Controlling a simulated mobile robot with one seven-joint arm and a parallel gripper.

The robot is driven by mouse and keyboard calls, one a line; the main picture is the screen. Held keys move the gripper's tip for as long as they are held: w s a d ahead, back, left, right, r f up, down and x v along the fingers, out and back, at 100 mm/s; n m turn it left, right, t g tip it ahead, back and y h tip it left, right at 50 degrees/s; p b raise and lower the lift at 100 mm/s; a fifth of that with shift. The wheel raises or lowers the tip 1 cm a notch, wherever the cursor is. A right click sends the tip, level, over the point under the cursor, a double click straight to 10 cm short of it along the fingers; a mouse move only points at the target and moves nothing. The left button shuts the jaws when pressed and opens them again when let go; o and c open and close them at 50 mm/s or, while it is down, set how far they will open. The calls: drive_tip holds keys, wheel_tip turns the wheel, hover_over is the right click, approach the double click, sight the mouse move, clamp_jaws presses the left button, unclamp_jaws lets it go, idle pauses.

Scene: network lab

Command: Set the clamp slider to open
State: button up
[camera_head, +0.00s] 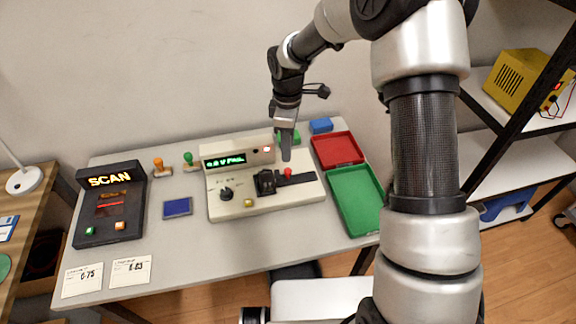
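A cream-coloured bench device (235,208) stands on the table with a lit green display (225,160) on its raised back part. On its top is a dark clamp block (265,183) at the left of a black slider track (302,179). A red knob (288,172) sits on the track, right of the block. I cannot tell which end of the track is open. My gripper (286,154) points down from above and appears just behind the red knob. Its fingers show as one narrow grey shape, and contact with the knob is not clear.
A black SCAN box (108,205), a blue pad (177,208) and orange (160,167) and green (190,161) stamps are at left. A red tray (338,150) and green tray (357,198) are at right. A blue block (321,125) is behind. Two cards lie at front left.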

sight(288, 170)
wheel_tip(288, 170, down, 9)
idle(0.3)
clamp_jaws()
